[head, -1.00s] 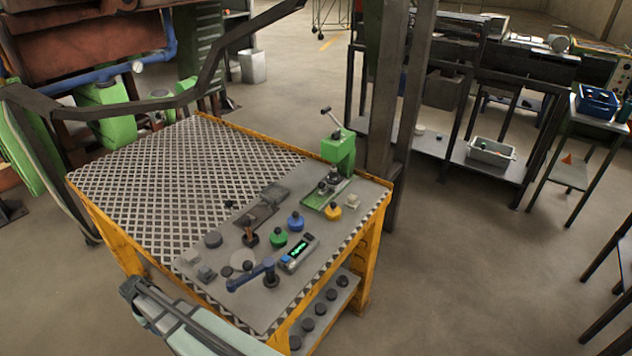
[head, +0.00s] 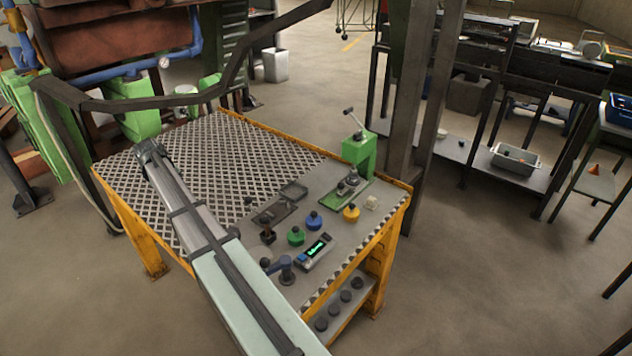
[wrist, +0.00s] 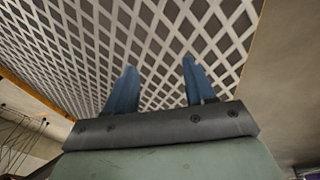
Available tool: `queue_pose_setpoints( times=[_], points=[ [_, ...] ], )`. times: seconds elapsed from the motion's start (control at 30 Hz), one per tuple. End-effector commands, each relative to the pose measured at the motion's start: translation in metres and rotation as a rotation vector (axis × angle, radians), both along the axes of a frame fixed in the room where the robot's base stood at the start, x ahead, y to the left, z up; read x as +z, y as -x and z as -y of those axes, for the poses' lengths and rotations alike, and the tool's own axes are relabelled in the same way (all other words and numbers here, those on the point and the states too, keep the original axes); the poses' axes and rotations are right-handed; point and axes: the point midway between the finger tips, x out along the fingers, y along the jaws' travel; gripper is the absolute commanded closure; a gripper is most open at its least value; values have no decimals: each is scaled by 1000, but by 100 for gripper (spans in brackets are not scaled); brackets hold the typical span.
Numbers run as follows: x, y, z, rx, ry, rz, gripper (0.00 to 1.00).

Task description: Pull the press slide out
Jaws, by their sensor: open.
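The green press (head: 358,154) with its lever handle stands at the table's right back corner. The press slide (head: 342,192), a green-edged plate with dark metal parts on it, lies at the press's foot. My gripper (head: 147,150) is over the left part of the diamond-patterned plate, far to the left of the press. In the wrist view my gripper (wrist: 160,85) shows two blue fingers, apart, with nothing between them. The wrist view shows neither press nor slide.
The yellow-framed table (head: 385,240) carries blue (head: 313,220), green (head: 296,236) and yellow (head: 351,213) knobbed pieces, a display box (head: 315,252) and a blue lever (head: 284,264). A dark post (head: 432,90) stands behind the press. A dark rail (head: 150,103) runs along the back.

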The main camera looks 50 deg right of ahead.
Motion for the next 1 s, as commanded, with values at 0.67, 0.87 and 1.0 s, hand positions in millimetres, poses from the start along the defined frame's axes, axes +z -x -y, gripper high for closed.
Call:
queue_pose_setpoints(
  times=[0.67,0.87,1.0],
  points=[
    [78,223,300,68,54,-415,46],
    [97,291,349,85,16,-512,46],
    [105,320,366,94,-5,-550,46]
  ],
)
